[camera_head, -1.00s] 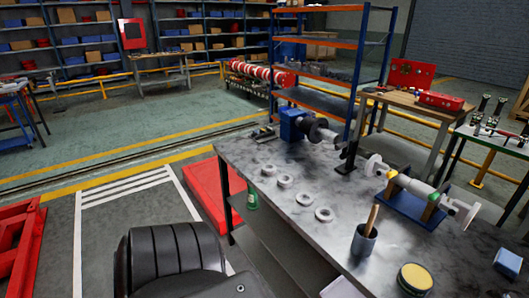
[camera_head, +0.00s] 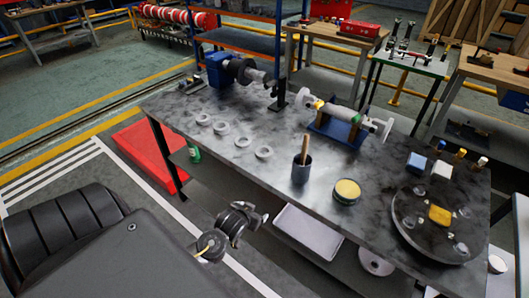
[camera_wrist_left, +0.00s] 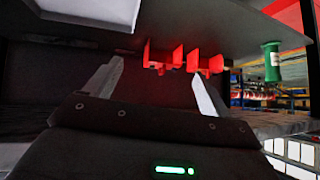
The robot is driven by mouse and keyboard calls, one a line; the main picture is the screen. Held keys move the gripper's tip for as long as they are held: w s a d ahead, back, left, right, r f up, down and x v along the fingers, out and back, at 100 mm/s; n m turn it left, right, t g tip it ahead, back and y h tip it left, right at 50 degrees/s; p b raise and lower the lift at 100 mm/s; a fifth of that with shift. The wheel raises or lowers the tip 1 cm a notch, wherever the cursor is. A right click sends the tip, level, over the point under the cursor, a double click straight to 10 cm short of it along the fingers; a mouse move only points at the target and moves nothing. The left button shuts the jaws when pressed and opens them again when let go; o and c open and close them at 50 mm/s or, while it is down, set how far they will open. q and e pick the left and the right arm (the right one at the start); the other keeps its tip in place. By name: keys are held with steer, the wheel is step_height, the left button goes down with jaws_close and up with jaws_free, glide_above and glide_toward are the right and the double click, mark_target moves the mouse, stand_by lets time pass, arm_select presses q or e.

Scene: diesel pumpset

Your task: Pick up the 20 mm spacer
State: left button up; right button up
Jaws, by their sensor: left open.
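Several pale ring-shaped spacers lie in a slanting row on the left part of the dark workbench top. They show in the head view as a far ring (camera_head: 202,119), a second ring (camera_head: 221,128), a third ring (camera_head: 243,141) and a near ring (camera_head: 264,153). I cannot tell which is the 20 mm one. My left gripper (camera_head: 262,218) is off the bench's front edge, apart from the rings. In the left wrist view its jaws (camera_wrist_left: 157,72) are open with nothing between them; no ring shows there. My right gripper is not in view.
On the bench (camera_head: 180,100) stand a cup with a wooden handle (camera_head: 301,168), a yellow-topped tin (camera_head: 346,192), a shaft on a blue stand (camera_head: 338,130) and a round dark plate (camera_head: 410,235). A white tray (camera_head: 308,232) sits below. A green bottle (camera_wrist_left: 272,64) shows in the wrist view.

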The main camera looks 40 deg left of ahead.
arm_select(q)
steer(key=r, duration=0.4)
steer(key=w+r+t, duration=0.1)
steer(key=r, duration=0.4)
steer(key=r+n+t, duration=0.1)
steer(key=r, duration=0.3)
steer(key=shift+w+a+r, duration=0.1)
steer(key=shift+w+r, duration=0.15)
steer(key=shift+r, duration=0.05)
steer(key=n+t+y, duration=0.1)
steer(key=t+y, duration=0.1)
glide_toward(266, 149)
steer(key=shift+w+a+f+h+p, duration=0.2)
steer(key=shift+w+a+h+p, duration=0.1)
steer(key=shift+w+a+p, duration=0.15)
steer(key=shift+w+a, duration=0.1)
steer(key=shift+w, duration=0.05)
steer(key=p+x, duration=0.1)
steer(key=x, duration=0.2)
steer(key=shift+w, duration=0.35)
steer(key=shift+w+a+f, duration=0.15)
steer(key=shift+w+f, duration=0.15)
steer(key=shift+w, duration=0.15)
steer(key=c, duration=1.1)
steer(key=shift+r, duration=0.1)
